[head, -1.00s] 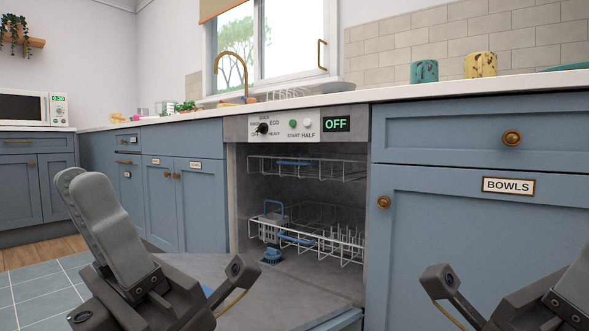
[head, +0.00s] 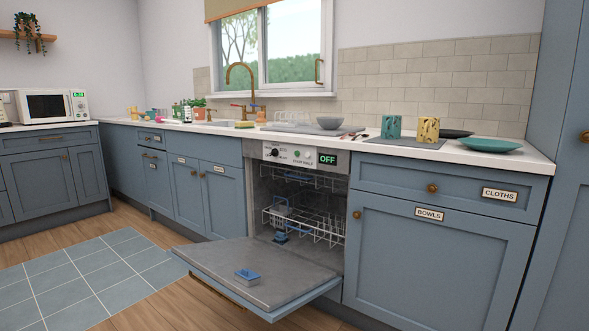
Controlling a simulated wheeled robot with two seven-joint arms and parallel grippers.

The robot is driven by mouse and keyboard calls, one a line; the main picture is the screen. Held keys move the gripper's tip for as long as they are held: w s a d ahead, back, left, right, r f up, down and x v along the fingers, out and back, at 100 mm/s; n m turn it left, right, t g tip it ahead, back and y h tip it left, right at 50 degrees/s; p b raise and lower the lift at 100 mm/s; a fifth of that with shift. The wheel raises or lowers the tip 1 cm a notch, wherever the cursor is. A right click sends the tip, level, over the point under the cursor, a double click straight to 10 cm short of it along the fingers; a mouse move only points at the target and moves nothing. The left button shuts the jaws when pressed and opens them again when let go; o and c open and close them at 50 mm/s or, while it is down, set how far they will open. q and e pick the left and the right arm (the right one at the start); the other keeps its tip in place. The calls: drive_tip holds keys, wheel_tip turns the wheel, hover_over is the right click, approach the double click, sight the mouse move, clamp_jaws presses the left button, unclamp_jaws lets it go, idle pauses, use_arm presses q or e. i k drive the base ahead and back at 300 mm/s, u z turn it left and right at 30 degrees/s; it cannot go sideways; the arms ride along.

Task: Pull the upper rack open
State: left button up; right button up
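The upper rack (head: 328,183), white wire with a blue handle at its front, sits high inside the open dishwasher, under the control panel (head: 291,156). Its front edge is close to the dishwasher opening, and the panel hides much of it. The lower rack (head: 330,233), also white wire with blue parts, is below it and looks empty of dishes. The dishwasher door (head: 215,262) is folded down flat. Neither of my grippers shows in the head view.
A blue dispenser piece (head: 248,277) is on the open door, which juts out over the floor. Blue cupboards stand on both sides, with a BOWLS cupboard (head: 420,260) at right. The counter (head: 470,154) holds cups and plates. The floor at left (head: 90,270) is clear.

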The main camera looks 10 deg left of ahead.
sight(287, 174)
drive_tip(key=u, duration=0.55)
drive_tip(key=k, duration=0.65)
drive_tip(key=u, duration=0.45)
drive_tip(key=i, duration=1.35)
drive_tip(key=z, duration=1.35)
drive_tip(key=i, duration=0.6)
drive_tip(key=z, duration=0.75)
drive_tip(key=i, duration=0.5)
drive_tip(key=u, duration=0.05)
